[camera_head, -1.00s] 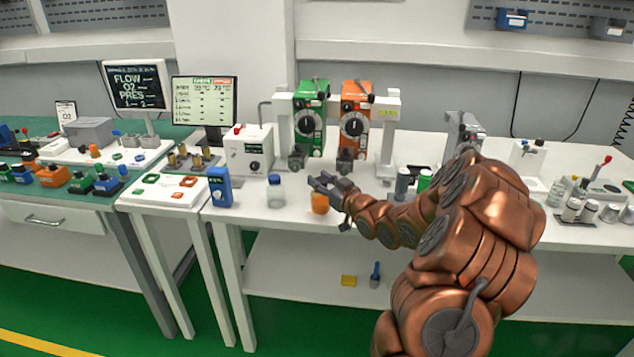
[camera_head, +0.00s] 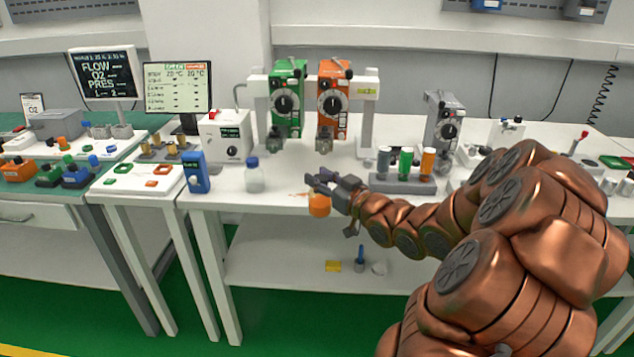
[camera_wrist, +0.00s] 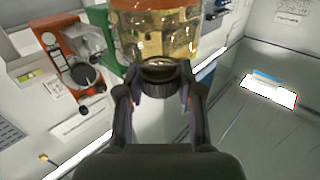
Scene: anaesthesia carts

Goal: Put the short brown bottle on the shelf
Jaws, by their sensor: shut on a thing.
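The short brown bottle (camera_head: 319,206) looks orange-amber in the head view, by the front edge of the white table (camera_head: 262,200). My gripper (camera_head: 322,187) is shut on its dark cap from above. The wrist view shows the black ribbed cap between my fingers (camera_wrist: 160,80) and the glossy amber body (camera_wrist: 155,30) beyond. The bottle appears held clear of the tabletop; its exact height is hard to tell. The white lower shelf (camera_head: 290,245) lies below the tabletop.
A clear bottle with a blue cap (camera_head: 254,175) stands left of my gripper. Green (camera_head: 287,98) and orange (camera_head: 334,100) vaporizers stand behind. A rack of vials (camera_head: 404,180) is to the right. A yellow block (camera_head: 333,266) and blue item (camera_head: 361,255) sit on the lower shelf.

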